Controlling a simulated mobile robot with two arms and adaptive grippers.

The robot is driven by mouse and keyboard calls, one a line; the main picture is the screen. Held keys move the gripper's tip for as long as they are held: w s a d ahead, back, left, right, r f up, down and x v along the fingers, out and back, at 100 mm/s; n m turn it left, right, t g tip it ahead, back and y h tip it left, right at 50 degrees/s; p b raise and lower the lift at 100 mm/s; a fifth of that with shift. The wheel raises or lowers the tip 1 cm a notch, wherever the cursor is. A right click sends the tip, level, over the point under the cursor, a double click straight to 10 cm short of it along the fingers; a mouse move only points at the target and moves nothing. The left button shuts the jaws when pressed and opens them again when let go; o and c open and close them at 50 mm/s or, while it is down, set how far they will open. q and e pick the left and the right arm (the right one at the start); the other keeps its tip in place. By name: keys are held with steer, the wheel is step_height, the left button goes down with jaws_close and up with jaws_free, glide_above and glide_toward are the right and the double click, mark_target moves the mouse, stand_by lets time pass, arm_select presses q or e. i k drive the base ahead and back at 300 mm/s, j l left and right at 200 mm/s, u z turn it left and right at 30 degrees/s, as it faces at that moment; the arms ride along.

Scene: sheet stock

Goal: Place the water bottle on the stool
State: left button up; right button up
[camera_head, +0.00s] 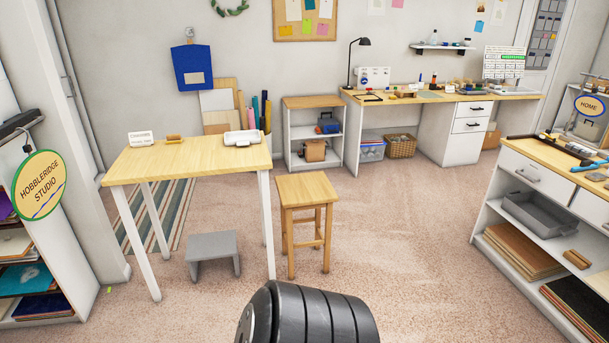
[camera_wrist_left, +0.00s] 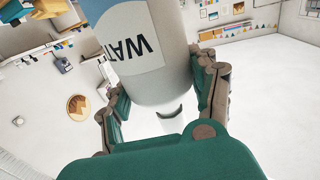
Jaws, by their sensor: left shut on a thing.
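The water bottle (camera_wrist_left: 178,40) fills the middle of the left wrist view. It is grey with a pale label that shows the letters "WAT", and its top runs out of the frame. My left gripper (camera_wrist_left: 163,88) is shut on it, with green and brown fingers on both sides. The wooden stool (camera_head: 306,189) stands in the middle of the head view, with a bare square seat. The bottle and left gripper do not show in the head view, so their distance from the stool cannot be told. My right gripper is not in view.
A wooden table (camera_head: 190,163) with small items stands left of the stool, close to it. A low grey step (camera_head: 212,247) sits on the floor there. A desk (camera_head: 440,97) lines the back wall, and shelving (camera_head: 545,200) stands at right. Carpet right of the stool is clear.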

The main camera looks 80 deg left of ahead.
mark_target(306, 185)
steer(key=j+u, duration=0.4)
steer(key=i+j+u, duration=0.2)
steer(key=j+u, duration=0.2)
steer(key=i+j+u, duration=0.2)
steer(key=j+u, duration=0.2)
steer(key=i+j+u, duration=0.25)
steer(key=j+u, duration=0.15)
steer(key=i+j+u, duration=0.4)
steer(key=i+j, duration=0.3)
steer(key=i, duration=0.15)
steer(key=i+j+u, duration=0.1)
steer(key=i+j, duration=0.2)
steer(key=i, duration=0.15)
steer(key=i+j, duration=0.25)
steer(key=i, duration=0.25)
